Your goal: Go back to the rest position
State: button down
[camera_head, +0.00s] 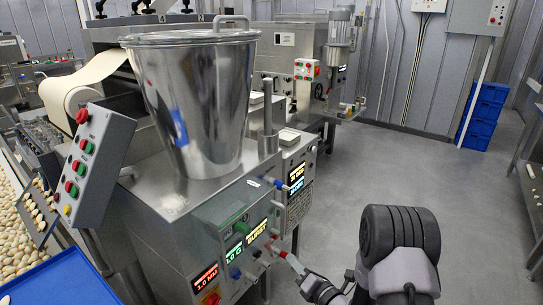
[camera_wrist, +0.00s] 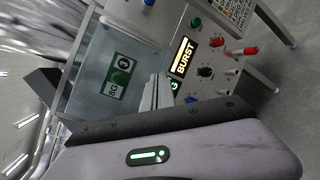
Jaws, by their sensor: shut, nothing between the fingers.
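My arm (camera_head: 400,250) reaches in from the lower right in the head view. My gripper (camera_head: 294,264) is at its end, close to the front panel of the steel machine (camera_head: 150,215). In the wrist view the fingers (camera_wrist: 156,92) are together and empty, pointing at the panel with its lit "BURST" display (camera_wrist: 183,58). A red-tipped switch (camera_wrist: 243,51) shows right of the display. I cannot tell whether the fingertips touch the panel.
A large steel hopper (camera_head: 195,100) stands on the machine. A tilted control box (camera_head: 95,165) with coloured buttons is at left. Filled pasta (camera_head: 15,225) and a blue tray (camera_head: 60,280) are lower left. Blue crates (camera_head: 483,115) stand far right. Grey floor (camera_head: 400,165) is clear between.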

jog(key=s+a+r+n+g+y, duration=0.55)
jog(key=a+r+n, duration=0.4)
jog(key=r, duration=0.35)
jog(key=s+a+r+n+g, duration=0.1)
jog(key=s+r+n+g, duration=0.25)
jog(key=s+n, duration=0.3)
jog(key=s+a+r+n+g, duration=0.25)
jog(key=s+r+n, duration=0.2)
jog(key=s, duration=0.35)
jog(key=s+d+n+h, duration=0.7)
jog(key=s+n, duration=0.2)
jog(key=s, duration=0.2)
jog(key=s+d+r+n+t+h, duration=0.2)
jog(key=d+n, duration=0.4)
jog(key=d, duration=0.3)
jog(key=t+h, duration=0.1)
jog(key=h, duration=0.1)
jog(key=shift+d+h, duration=0.25)
jog(key=shift+h, duration=0.1)
dwell(2.7)
